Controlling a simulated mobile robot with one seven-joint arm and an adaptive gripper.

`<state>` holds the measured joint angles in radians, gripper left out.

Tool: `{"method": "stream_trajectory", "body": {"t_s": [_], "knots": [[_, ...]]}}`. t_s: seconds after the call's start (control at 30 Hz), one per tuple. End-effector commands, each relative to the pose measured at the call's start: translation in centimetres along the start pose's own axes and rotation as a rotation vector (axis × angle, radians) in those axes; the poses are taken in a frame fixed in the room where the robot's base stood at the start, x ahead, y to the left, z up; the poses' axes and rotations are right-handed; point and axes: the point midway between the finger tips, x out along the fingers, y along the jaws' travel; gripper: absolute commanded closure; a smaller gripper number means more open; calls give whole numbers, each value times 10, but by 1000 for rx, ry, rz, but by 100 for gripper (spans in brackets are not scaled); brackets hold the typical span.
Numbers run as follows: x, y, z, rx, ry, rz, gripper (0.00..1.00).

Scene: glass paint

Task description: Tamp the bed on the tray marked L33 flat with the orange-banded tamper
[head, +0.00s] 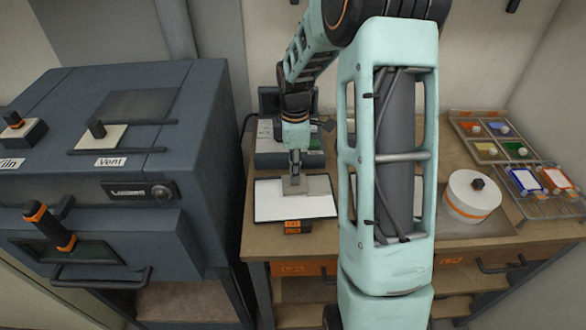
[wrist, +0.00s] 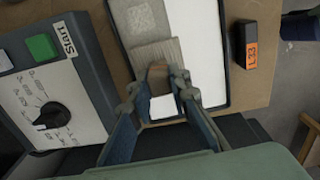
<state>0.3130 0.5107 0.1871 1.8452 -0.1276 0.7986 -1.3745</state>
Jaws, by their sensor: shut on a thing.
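The tray (head: 265,212) is dark-rimmed with a white surface, and its front tag (head: 297,226) is orange. In the wrist view the tag (wrist: 251,55) reads L33. My gripper (head: 295,168) is over the tray's back middle. In the wrist view my gripper (wrist: 158,82) is shut on the brown handle of a tamper (wrist: 160,54) with a flat, greyish block. I cannot make out its orange band. The block is over the tray, beside a speckled pale bed (wrist: 148,18); I cannot tell whether it touches down.
A dark kiln (head: 150,220) stands left of the bench. A device (head: 275,160) with a green button and knob stands behind the tray. At right are a white round container (head: 472,198), a colour palette (head: 485,150) and a rack (head: 545,205). My arm hides the bench's middle.

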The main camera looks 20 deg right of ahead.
Motion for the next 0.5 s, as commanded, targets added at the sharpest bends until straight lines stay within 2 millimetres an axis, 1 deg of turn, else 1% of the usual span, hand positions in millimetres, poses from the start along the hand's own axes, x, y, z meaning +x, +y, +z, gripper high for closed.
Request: {"method": "stream_trajectory", "body": {"t_s": [0.1,0.5], "knots": [[-1,0,13,3,0,0,100],[-1,0,52,3,0,1,100]]}}
